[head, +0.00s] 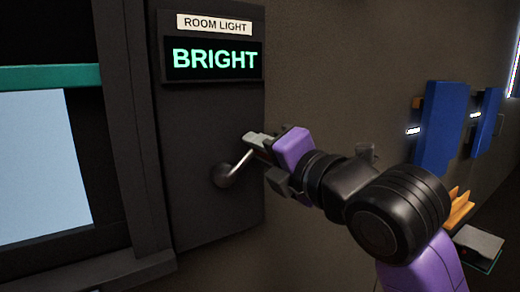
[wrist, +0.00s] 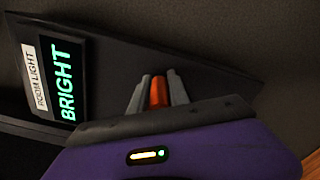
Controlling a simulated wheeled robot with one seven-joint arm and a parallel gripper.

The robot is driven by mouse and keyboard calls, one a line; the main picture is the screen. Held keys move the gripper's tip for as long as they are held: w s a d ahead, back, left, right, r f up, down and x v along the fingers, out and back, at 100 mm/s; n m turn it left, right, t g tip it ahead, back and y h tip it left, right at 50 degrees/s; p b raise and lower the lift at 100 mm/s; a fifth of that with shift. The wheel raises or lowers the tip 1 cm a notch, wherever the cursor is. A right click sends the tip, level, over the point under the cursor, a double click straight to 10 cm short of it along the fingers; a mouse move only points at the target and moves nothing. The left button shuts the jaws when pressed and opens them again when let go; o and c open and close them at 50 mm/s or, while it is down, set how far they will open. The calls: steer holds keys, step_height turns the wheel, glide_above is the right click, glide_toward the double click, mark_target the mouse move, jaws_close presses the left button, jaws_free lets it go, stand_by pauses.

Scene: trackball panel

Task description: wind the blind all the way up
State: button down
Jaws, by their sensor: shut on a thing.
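A crank on the dark wall panel (head: 200,130) has a round grey hub (head: 222,175) and a metal arm that points up and to the right. My gripper (head: 258,142) is at the outer end of this arm. In the wrist view its two grey fingers (wrist: 157,88) are shut on the orange-red crank handle (wrist: 158,95), one finger on each side. A teal bar (head: 50,77) crosses the window at the left, with dark material above it and a bright pane (head: 40,165) below it. The top of the window is out of view.
A display (head: 213,59) on the panel reads BRIGHT under a ROOM LIGHT label. Blue panels (head: 440,128) stand out from the wall at the right. An orange object (head: 459,207) and a grey box (head: 478,242) are at the lower right.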

steer(key=c, duration=1.3)
jaws_free()
steer(key=shift+a, duration=0.1)
steer(key=shift+o, duration=0.2)
steer(key=shift+s, duration=0.1)
steer(key=v, duration=0.7)
steer(key=shift+s+d, duration=0.25)
steer(key=shift+s, duration=0.05)
